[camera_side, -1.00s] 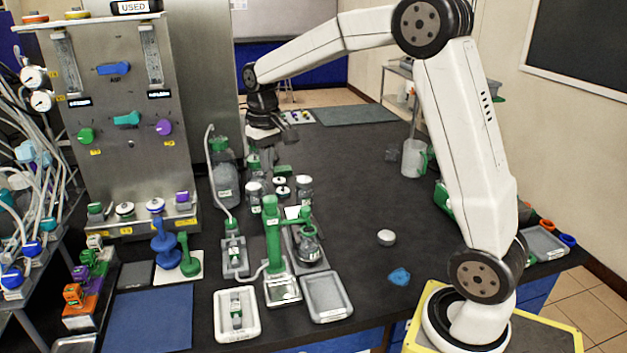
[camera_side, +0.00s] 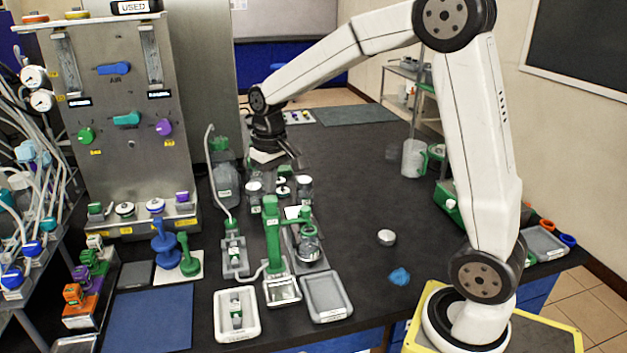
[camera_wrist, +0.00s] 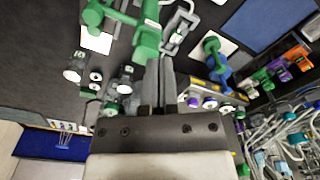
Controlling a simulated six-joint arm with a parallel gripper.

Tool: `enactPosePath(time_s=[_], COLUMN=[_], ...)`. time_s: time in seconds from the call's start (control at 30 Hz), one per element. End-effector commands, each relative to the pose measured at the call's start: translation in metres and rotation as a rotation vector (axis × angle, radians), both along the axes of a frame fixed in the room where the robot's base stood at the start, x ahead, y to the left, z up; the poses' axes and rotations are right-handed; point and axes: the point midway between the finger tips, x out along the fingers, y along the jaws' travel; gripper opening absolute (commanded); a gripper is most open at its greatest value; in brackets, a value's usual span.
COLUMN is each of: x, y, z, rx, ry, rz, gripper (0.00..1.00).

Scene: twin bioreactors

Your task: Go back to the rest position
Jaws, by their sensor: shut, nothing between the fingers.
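My gripper (camera_side: 284,160) hangs at the end of my arm over the far middle of the dark bench, above and behind the group of jars and the glass vessel (camera_side: 226,183). In the wrist view my gripper's two grey fingers (camera_wrist: 160,82) lie side by side, shut, with nothing between them. The fingers point toward the green stand (camera_wrist: 147,38), which is apart from them in height. The green stand also shows in the side view (camera_side: 272,235), upright on the bench.
A steel control panel (camera_side: 125,130) with knobs stands at the left. Grey tray (camera_side: 326,297) and white tray (camera_side: 237,332) lie at the front. A round metal lid (camera_side: 386,237) and blue item (camera_side: 399,276) lie right of them.

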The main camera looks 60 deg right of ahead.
Motion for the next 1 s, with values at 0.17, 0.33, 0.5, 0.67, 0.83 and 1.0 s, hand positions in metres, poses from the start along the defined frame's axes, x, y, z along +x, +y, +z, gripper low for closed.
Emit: enactPosePath(time_s=[0.17, 0.33, 0.5, 0.67, 0.83, 1.0], x=[-0.029, -0.059, -0.092, -0.12, -0.136, -0.139], y=[0.021, 0.039, 0.054, 0.064, 0.068, 0.069], z=[-0.027, -0.051, -0.073, -0.088, -0.097, -0.098], rx=[-0.007, -0.011, -0.016, -0.018, -0.019, -0.019], ry=[-0.04, -0.08, -0.12, -0.151, -0.17, -0.174], rz=[0.051, 0.096, 0.14, 0.174, 0.193, 0.197], gripper=[0.0, 0.0, 0.0, 0.0, 0.0, 0.0])
